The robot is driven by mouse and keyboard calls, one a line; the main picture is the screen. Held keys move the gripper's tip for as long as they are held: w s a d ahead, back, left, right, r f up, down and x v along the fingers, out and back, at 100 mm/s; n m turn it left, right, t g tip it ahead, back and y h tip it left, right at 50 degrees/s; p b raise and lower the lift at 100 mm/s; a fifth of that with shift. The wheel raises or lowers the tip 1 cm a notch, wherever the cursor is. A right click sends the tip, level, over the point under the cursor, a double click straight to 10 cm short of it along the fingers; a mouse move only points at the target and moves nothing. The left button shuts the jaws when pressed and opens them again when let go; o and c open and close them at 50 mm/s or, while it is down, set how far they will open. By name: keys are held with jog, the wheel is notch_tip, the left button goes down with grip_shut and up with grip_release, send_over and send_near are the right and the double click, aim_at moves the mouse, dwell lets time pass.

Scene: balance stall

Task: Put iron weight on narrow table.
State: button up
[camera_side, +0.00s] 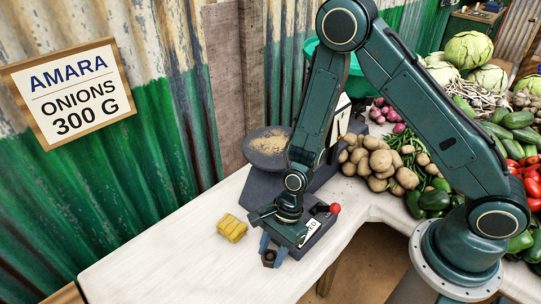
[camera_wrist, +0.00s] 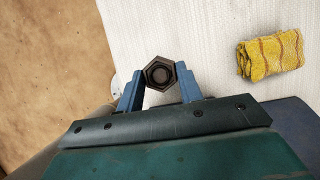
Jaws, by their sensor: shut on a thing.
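The iron weight (camera_wrist: 160,73) is a dark hexagonal piece with a round recess in its top. My gripper (camera_wrist: 160,88) is shut on it, with one blue finger on each side. In the side view my gripper (camera_side: 271,249) and the weight (camera_side: 269,258) are over the narrow table (camera_side: 150,255), a pale whitish surface, near its front edge. I cannot tell whether the weight touches the table. The table also shows in the wrist view (camera_wrist: 210,45), running under and to the right of the weight.
A folded yellow cloth (camera_side: 232,228) lies on the table left of my gripper. A dark balance with a pan of grain (camera_side: 268,146) stands behind. Potatoes (camera_side: 372,160) and other vegetables are heaped to the right. The table's left part is clear. Brown ground (camera_wrist: 50,70) shows beyond the edge.

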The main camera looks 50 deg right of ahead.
aim_at(275, 252)
jog(key=shift+f, duration=0.1)
jog(key=shift+f, duration=1.8)
jog(key=shift+f, duration=0.1)
jog(key=o, duration=1.1)
jog(key=v, duration=1.2)
jog(key=shift+d, duration=0.1)
